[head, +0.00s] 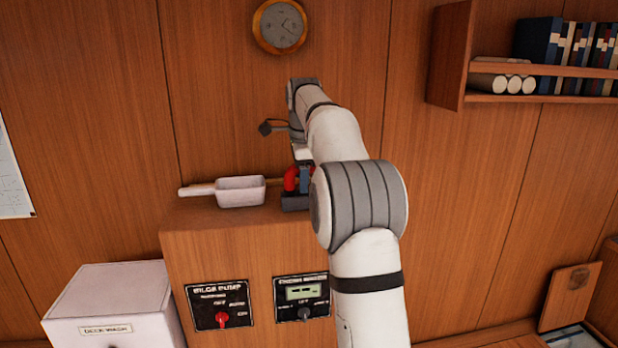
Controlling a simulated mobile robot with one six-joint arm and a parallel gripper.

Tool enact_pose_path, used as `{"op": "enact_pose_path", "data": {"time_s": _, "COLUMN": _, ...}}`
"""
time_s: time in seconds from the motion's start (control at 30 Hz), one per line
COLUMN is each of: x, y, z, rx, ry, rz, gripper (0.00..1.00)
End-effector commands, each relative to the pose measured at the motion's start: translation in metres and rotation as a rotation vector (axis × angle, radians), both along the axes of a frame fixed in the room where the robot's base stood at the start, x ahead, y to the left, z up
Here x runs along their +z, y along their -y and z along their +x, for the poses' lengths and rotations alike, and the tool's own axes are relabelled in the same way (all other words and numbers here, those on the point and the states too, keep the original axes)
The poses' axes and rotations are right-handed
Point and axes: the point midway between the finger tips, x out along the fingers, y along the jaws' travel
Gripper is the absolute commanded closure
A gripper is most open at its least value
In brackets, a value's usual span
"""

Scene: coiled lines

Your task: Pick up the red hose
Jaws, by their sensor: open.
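A small part of something red, likely the red hose (290,179), shows on top of the wooden cabinet, just left of my arm. It looks curved, with a brass-coloured bit at its left side. My arm hides the rest of it. My gripper (303,174) points down beside the red part, at its right, and is mostly hidden by my own arm. Its jaws are open. I cannot tell whether they touch the red part or stand around it. A dark block (295,202) lies below the red part.
A white scoop (240,191) lies left of the red part on the cabinet (235,240). The bilge pump panel (219,305) and another panel (302,297) are on its front. A white box (112,307) stands lower left. A shelf (535,98) hangs upper right.

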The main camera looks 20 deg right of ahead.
Motion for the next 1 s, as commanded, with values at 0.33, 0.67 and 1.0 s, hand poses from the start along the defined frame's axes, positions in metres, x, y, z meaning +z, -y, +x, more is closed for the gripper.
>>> {"op": "enact_pose_path", "data": {"time_s": 0.33, "x": 0.0004, "y": -0.0006, "z": 0.0, "rx": 0.001, "ry": 0.0, "rz": 0.0, "gripper": 0.73}}
{"op": "enact_pose_path", "data": {"time_s": 0.67, "x": 0.0004, "y": -0.0009, "z": 0.0, "rx": 0.002, "ry": 0.0, "rz": 0.0, "gripper": 1.0}}
{"op": "enact_pose_path", "data": {"time_s": 1.0, "x": 0.0025, "y": -0.0012, "z": 0.0003, "rx": 0.002, "ry": 0.0, "rz": 0.0, "gripper": 1.0}}
